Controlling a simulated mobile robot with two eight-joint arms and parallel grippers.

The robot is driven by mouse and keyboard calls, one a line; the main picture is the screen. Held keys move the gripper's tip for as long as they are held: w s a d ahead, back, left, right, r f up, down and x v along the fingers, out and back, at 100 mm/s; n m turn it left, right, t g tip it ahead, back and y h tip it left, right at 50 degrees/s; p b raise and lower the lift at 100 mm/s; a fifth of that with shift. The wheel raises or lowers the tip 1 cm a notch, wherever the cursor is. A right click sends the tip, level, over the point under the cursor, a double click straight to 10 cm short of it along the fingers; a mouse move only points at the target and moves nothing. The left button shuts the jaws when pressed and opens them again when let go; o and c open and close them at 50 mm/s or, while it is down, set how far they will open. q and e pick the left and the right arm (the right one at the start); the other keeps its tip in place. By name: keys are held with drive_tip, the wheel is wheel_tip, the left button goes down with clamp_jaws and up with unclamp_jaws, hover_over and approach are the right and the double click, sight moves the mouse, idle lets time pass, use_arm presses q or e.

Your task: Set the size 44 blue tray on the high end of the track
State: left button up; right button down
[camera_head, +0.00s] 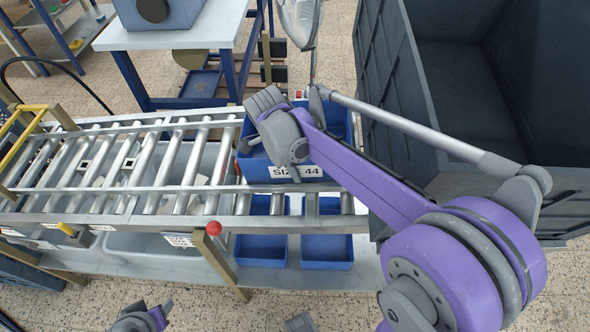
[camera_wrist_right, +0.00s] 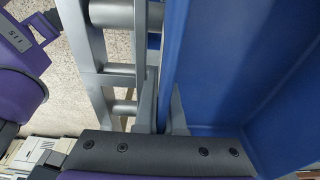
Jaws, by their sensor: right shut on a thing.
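The blue tray with the SIZE 44 label (camera_head: 297,172) is at the right end of the roller track (camera_head: 165,160) in the head view. It looks roughly level; I cannot tell whether it rests on the rollers or hangs just above them. My right gripper (camera_head: 266,104) is shut on the tray's wall. In the right wrist view the fingers (camera_wrist_right: 162,112) stand on both sides of the blue wall (camera_wrist_right: 174,60), with rollers to the left. My left gripper (camera_head: 143,312) is low at the bottom edge, away from the track, and its jaw opening is unclear.
Two blue trays (camera_head: 327,252) sit on the shelf below the track. A large dark bin (camera_head: 385,75) stands close on the right. A red-knobbed lever (camera_head: 213,228) is at the near rail. A white table (camera_head: 185,40) with a blue-grey box is behind.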

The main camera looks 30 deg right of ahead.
drive_tip(key=c, duration=0.9)
unclamp_jaws()
drive_tip(key=shift+c, duration=0.2)
wheel_tip(320, 180, up, 10)
drive_tip(key=p, duration=0.6)
drive_tip(key=shift+r, duration=0.15)
use_arm(q)
wheel_tip(320, 180, up, 8)
drive_tip(key=w, duration=0.2)
drive_tip(key=shift+w, duration=0.2)
drive_tip(key=shift+f, duration=0.1)
drive_tip(key=shift+s, duration=0.1)
use_arm(e)
drive_tip(key=shift+s, duration=0.1)
drive_tip(key=shift+f, duration=0.2)
